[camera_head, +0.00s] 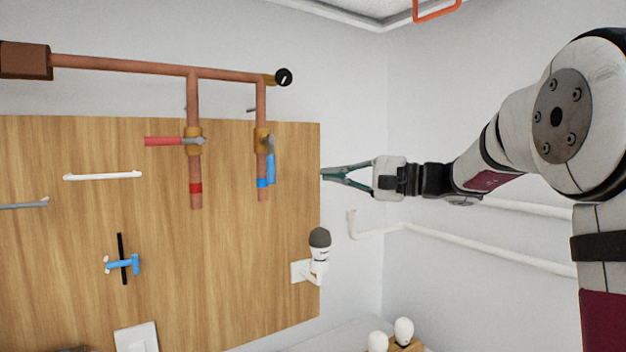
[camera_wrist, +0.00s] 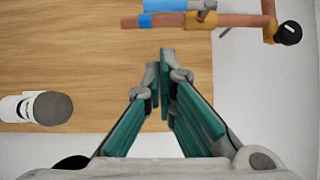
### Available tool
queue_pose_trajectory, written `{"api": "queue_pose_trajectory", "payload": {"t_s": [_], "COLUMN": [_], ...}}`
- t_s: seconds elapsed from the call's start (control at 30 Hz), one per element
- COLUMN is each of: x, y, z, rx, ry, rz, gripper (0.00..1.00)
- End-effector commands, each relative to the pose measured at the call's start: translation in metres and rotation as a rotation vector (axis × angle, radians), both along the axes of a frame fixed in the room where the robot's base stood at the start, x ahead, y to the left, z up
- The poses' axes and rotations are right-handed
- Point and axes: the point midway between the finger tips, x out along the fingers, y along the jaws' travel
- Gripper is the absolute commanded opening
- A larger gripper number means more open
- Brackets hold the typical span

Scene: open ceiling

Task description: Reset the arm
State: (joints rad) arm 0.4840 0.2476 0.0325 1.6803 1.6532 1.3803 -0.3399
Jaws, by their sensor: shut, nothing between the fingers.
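My gripper (camera_head: 324,175) is at the end of my arm, which reaches in from the right in the head view. Its teal fingers point left toward the right edge of the wooden board (camera_head: 225,245). The fingers are shut with nothing between them. In the wrist view the fingertips (camera_wrist: 160,72) come together in front of the board, below a copper pipe. The gripper looks apart from the pipes and the board's fittings, though the exact gap to the board is unclear.
Copper pipes (camera_head: 130,67) run across the board's top, with a red-handled valve (camera_head: 165,141) and a blue-handled valve (camera_head: 271,167). A dark-topped white fitting (camera_head: 319,255) sits below my gripper. White wall pipes (camera_head: 470,240) run behind my arm. An orange handle (camera_head: 436,14) hangs above.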

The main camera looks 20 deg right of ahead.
Motion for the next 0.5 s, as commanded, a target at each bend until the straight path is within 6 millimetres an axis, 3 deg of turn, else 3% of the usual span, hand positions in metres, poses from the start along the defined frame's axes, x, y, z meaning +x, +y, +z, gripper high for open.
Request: {"api": "queue_pose_trajectory", "payload": {"t_s": [0.2,0.5], "x": [-0.019,-0.027], "y": [-0.025,-0.033], "z": [0.000,0.000], "rx": [-0.001,0.000], "ry": [-0.002,-0.001], "rz": [0.001,0.003], "gripper": [0.00,0.00]}}
